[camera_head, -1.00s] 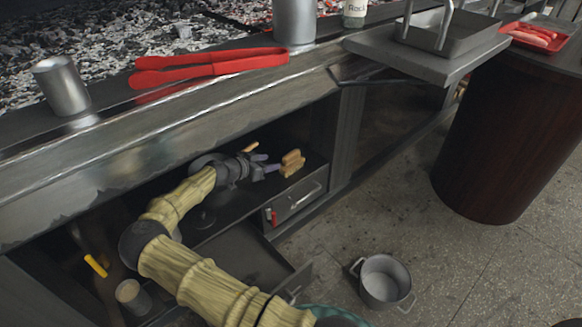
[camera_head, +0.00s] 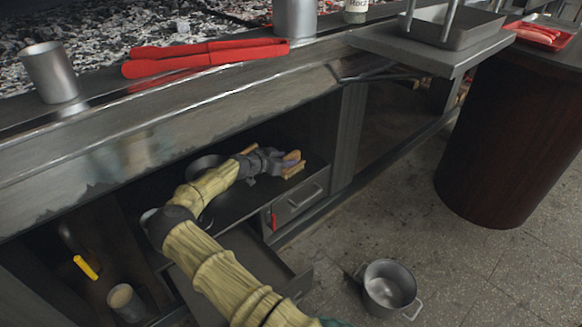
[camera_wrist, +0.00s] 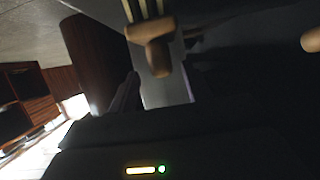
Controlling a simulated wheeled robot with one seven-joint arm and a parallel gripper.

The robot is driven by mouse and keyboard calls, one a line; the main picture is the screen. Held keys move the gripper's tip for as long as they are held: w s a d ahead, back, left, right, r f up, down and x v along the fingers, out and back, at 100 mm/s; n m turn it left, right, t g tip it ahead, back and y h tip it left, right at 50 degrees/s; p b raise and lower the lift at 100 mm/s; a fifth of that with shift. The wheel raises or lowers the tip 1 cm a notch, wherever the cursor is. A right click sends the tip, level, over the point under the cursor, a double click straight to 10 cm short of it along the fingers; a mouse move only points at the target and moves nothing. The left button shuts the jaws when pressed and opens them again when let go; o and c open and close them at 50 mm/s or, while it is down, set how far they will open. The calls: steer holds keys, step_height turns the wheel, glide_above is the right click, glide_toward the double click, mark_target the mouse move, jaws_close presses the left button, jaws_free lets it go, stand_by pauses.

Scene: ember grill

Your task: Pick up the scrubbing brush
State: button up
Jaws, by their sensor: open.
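The scrubbing brush (camera_head: 294,163), a small tan wooden thing, is on the dark shelf (camera_head: 240,203) under the grill counter. In the wrist view a brown wooden block with pale bristles, apparently the brush (camera_wrist: 157,50), shows at the top centre. My gripper (camera_head: 286,162) is inside the shelf opening, right at the brush, and covers part of it. It is open. A dim purple-grey finger shows left of centre in the wrist view. I cannot tell whether the fingers touch the brush.
A wooden handle (camera_head: 248,149) lies behind my wrist, near a dark round pan (camera_head: 205,163). A drawer (camera_head: 300,198) is below the brush. The counter edge (camera_head: 200,120) overhangs the shelf. A metal pot (camera_head: 388,287) stands on the floor. Red tongs (camera_head: 205,56) lie on the counter.

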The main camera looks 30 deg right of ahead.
steer(key=b+x, duration=0.2)
steer(key=x, duration=0.1)
steer(key=shift+w+d+f, duration=0.2)
steer(key=shift+w, duration=0.05)
steer(key=shift+w+d, duration=0.1)
steer(key=shift+d, duration=0.25)
steer(key=shift+c, duration=0.2)
jaws_close()
